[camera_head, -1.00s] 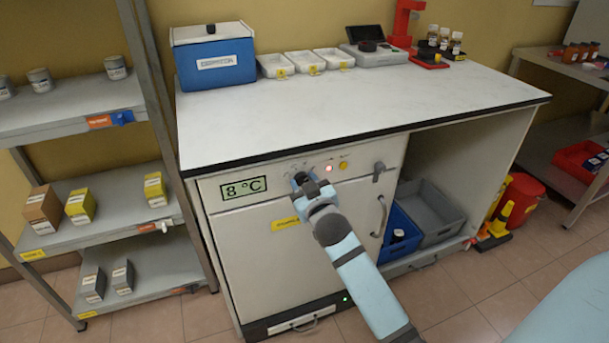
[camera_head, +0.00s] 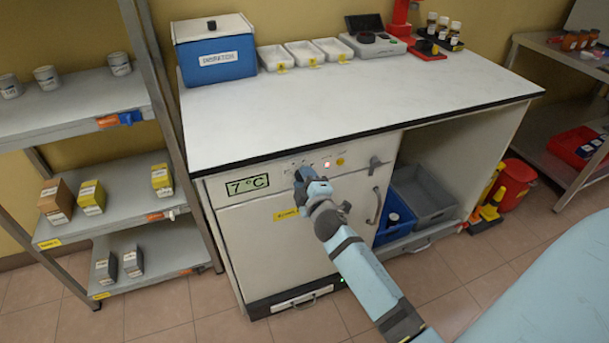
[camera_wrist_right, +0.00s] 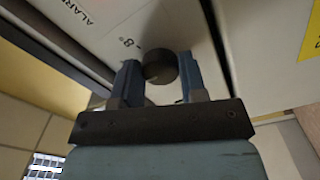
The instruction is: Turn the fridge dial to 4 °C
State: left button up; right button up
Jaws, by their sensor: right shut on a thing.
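The fridge (camera_head: 270,240) is built in under the white counter. Its green display (camera_head: 248,187) reads 7 °C. My right gripper (camera_head: 303,176) is at the panel to the right of the display and hides the dial in the head view. In the right wrist view the dark round dial (camera_wrist_right: 160,67) sits between the two blue fingers of my right gripper (camera_wrist_right: 158,80), which are shut on it. My left gripper is not in view.
A latch (camera_head: 376,164) and a door handle (camera_head: 375,206) are further right. The worktop (camera_head: 350,105) above overhangs the panel. A shelf rack (camera_head: 95,120) stands at left.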

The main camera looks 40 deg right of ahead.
jog(key=shift+r+n+p, duration=0.2)
jog(key=shift+n+p, duration=0.25)
jog(key=shift+n, duration=1.55)
jog(key=shift+d, duration=0.1)
jog(key=o, duration=0.9)
jog(key=shift+w, duration=0.1)
jog(key=shift+f, duration=0.1)
jog(key=shift+s, duration=0.2)
